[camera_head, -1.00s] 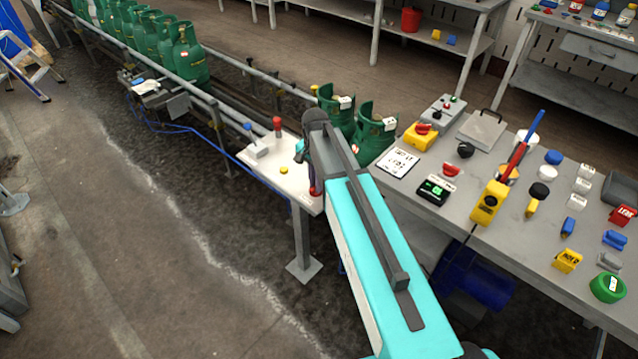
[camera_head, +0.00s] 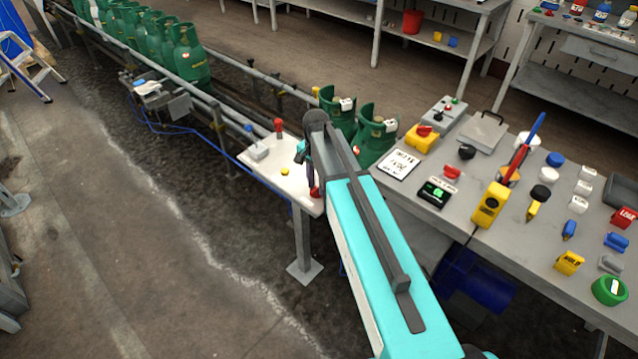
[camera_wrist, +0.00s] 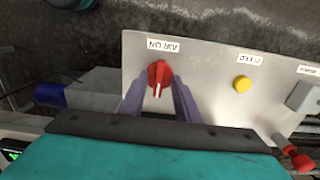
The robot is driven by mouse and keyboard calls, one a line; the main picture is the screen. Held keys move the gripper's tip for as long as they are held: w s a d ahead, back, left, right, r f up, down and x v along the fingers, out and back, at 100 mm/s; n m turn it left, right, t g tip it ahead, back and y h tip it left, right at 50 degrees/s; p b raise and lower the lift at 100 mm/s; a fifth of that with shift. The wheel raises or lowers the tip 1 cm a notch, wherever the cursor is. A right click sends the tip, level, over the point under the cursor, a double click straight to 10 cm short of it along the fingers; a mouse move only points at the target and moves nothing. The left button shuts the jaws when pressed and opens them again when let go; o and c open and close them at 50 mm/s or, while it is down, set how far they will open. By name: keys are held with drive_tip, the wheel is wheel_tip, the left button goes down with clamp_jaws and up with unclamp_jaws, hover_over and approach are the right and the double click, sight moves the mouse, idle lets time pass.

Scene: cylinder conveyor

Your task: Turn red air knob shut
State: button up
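The red knob (camera_wrist: 158,75) sits on a pale panel (camera_wrist: 205,75) below a label that appears upside down, seemingly reading "AIR ON". Its pointer ridge points towards my gripper in the wrist view. My gripper (camera_wrist: 159,92) has its two purple fingers apart, one on each side of the knob. Whether they touch it I cannot tell. In the head view a bit of red (camera_head: 314,191) shows at the panel's right end, mostly behind my arm. My gripper (camera_head: 303,160) is largely hidden there too.
A yellow button (camera_wrist: 242,84) and a red-topped lever (camera_wrist: 297,158) are on the same panel. Green gas cylinders (camera_head: 375,135) stand on the conveyor behind. A grey table (camera_head: 520,215) crowded with tools and blocks lies to the right. Open floor is to the left.

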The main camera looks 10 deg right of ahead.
sight(317, 187)
drive_tip(key=shift+r, duration=0.1)
wheel_tip(317, 187, up, 14)
drive_tip(key=b, duration=0.3)
drive_tip(key=shift+f, duration=0.2)
idle(0.5)
idle(0.5)
